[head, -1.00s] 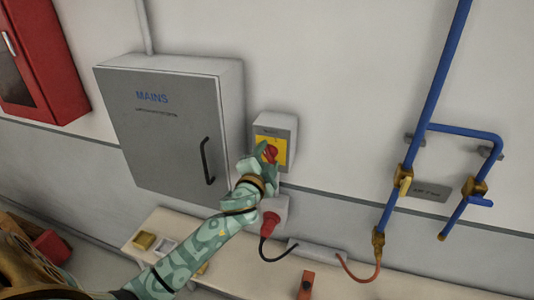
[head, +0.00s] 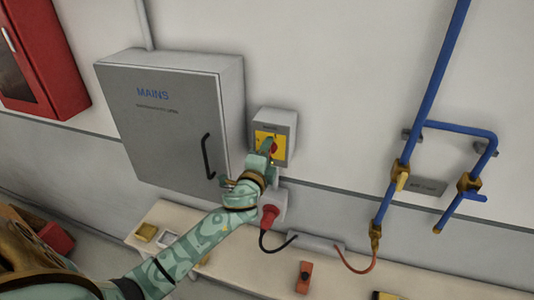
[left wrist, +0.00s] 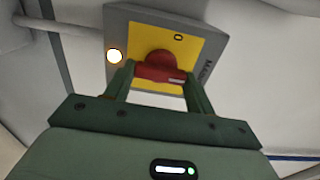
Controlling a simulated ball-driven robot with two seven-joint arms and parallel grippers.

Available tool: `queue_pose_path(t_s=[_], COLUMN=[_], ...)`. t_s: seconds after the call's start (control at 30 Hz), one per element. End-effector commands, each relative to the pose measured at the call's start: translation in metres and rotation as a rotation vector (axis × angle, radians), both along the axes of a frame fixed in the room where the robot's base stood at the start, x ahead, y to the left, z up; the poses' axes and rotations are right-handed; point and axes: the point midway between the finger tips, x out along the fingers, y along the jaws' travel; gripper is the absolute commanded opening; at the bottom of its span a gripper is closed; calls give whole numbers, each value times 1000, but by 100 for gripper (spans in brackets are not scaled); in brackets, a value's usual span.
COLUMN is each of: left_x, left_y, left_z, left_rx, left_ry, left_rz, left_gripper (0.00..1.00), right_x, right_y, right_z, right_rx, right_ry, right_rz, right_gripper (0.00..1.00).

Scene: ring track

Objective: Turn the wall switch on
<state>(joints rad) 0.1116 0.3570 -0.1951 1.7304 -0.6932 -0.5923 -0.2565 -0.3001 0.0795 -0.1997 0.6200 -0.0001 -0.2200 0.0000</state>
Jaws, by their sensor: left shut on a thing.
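The wall switch (head: 285,122) is a grey box with a yellow plate and a red rotary knob (head: 274,147). My left gripper (head: 267,153) is at the front of the plate, shut on the knob. In the left wrist view the knob (left wrist: 160,66) sits between the two green fingers (left wrist: 160,82). A "0" mark shows on the yellow plate (left wrist: 190,46), and a bright round lamp (left wrist: 114,56) glows beside the left finger. The fingers partly hide the plate in the head view. My right gripper is not in view.
A grey MAINS cabinet (head: 165,125) with a black handle stands left of the switch. A red plug (head: 268,217) in a socket is just below it. Blue pipes (head: 432,85) with brass valves are at the right. A bench (head: 150,222) runs along the wall below.

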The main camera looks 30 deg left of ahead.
Motion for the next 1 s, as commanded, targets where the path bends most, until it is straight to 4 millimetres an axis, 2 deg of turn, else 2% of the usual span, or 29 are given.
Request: queue_pose_path(t_s=[0.3,0.33,0.4,0.77,0.87,1.0], left_x=[0,0,0,-5,-18,-51], left_y=[-1,-1,-1,-1,-5,-13], left_z=[-1,-1,-1,-1,-2,-4], left_rx=[5,4,4,2,1,-1], left_ry=[2,3,3,1,1,3], left_rz=[-1,-1,-1,-1,-2,-3], left_gripper=[32,57,76,76,76,76], right_x=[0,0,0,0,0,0], right_y=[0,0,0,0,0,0], right_z=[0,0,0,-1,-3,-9], right_rx=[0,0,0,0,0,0], right_ry=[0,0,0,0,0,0], right_rz=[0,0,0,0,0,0], right_gripper=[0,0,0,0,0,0])
